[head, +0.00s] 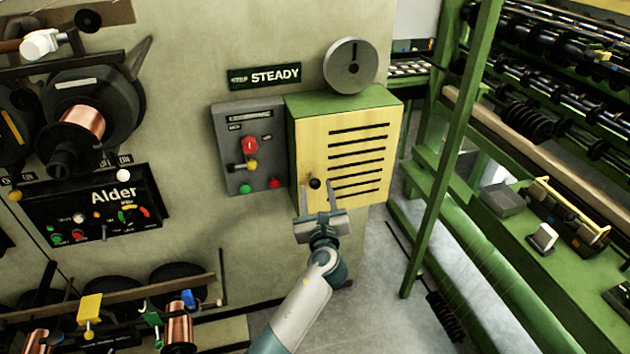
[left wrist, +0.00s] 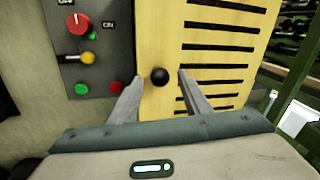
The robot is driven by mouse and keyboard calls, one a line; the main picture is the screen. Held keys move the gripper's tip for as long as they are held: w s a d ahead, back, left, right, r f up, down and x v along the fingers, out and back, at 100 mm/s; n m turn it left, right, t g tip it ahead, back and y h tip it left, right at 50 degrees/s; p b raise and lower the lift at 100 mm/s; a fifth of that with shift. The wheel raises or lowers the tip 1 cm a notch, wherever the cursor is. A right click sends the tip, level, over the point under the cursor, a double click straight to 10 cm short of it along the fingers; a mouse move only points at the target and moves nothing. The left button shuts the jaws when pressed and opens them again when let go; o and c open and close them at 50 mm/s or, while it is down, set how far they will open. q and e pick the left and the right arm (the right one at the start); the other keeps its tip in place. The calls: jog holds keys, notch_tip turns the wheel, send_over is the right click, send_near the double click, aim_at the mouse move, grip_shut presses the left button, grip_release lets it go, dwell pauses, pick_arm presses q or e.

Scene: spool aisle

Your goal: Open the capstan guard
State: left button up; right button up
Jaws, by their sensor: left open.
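The capstan guard (head: 345,155) is a yellow door with several dark slots, on a green-topped box on the wall. It looks closed in the head view. Its round black knob (head: 315,184) is at the door's lower left. My left gripper (head: 318,194) is open in front of the knob, its fingers pointing at the door. In the left wrist view the knob (left wrist: 160,77) shows between the two spread fingertips, with space on both sides. I cannot tell whether the fingertips touch the door (left wrist: 205,60). My right gripper is in neither view.
A grey control panel (head: 248,150) with a red knob, a yellow-tipped lever and green and red buttons sits left of the guard. A grey disc (head: 350,66) is above it. A green machine frame (head: 455,140) stands at the right. Wire spools (head: 95,115) are at the left.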

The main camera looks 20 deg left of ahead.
aim_at(316, 187)
pick_arm(q)
jog(key=shift+x, duration=2.1)
grip_shut()
